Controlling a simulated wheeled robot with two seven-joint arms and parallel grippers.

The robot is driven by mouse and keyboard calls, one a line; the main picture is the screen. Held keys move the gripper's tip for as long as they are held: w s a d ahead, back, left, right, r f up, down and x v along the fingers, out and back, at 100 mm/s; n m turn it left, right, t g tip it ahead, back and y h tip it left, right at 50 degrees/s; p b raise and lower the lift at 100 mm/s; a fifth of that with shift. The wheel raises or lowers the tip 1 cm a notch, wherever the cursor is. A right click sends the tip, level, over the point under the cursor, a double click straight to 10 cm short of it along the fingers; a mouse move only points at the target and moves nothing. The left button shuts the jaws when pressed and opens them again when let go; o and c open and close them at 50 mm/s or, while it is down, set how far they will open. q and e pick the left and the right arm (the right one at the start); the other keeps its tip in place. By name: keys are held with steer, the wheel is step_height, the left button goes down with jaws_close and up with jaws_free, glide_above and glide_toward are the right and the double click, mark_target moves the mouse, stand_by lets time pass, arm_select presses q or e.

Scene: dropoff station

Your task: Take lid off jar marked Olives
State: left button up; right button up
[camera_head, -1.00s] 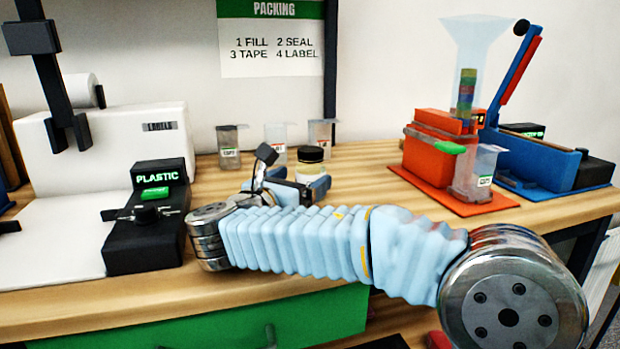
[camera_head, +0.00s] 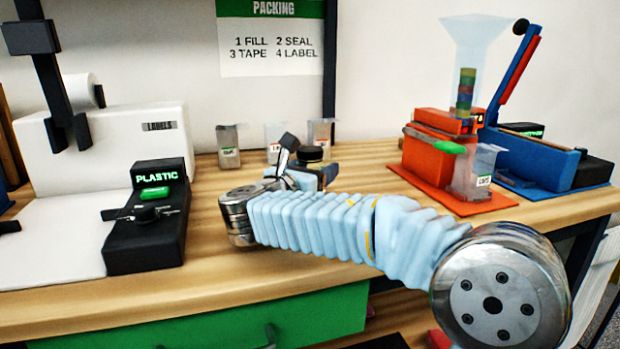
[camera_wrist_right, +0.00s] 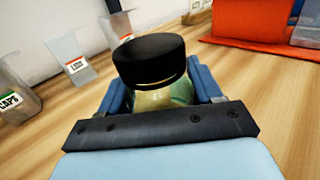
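The jar (camera_wrist_right: 152,99) has a wide black lid (camera_wrist_right: 150,60) and a pale yellow and greenish body. The lid is on the jar. In the head view the black lid (camera_head: 309,153) shows behind my right gripper, which hides most of the body. No label on the jar can be read. My right gripper (camera_wrist_right: 162,88) has its two blue fingers apart, one on each side of the jar's body below the lid. Whether they touch it cannot be told. In the head view the right gripper (camera_head: 312,176) is low over the table.
Several clear bins stand behind, including a left one (camera_head: 228,147) and a right one (camera_head: 321,134). The orange funnel unit (camera_head: 432,158) and blue press (camera_head: 535,160) stand right. The black PLASTIC box (camera_head: 146,240) is left. The wooden table (camera_head: 100,289) is bare in front.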

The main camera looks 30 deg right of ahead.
mark_target(315, 147)
steer(key=shift+c, duration=1.3)
steer(key=shift+r, duration=0.55)
step_height(315, 147, up, 3)
steer(key=shift+s+f+p, duration=0.15)
steer(key=shift+f+p, duration=0.05)
steer(key=shift+p, duration=0.15)
steer(key=s+r, duration=0.9)
steer(key=s, duration=0.4)
steer(key=shift+s+r+p, duration=0.15)
steer(key=shift+s+p, duration=0.15)
steer(key=shift+s, duration=0.05)
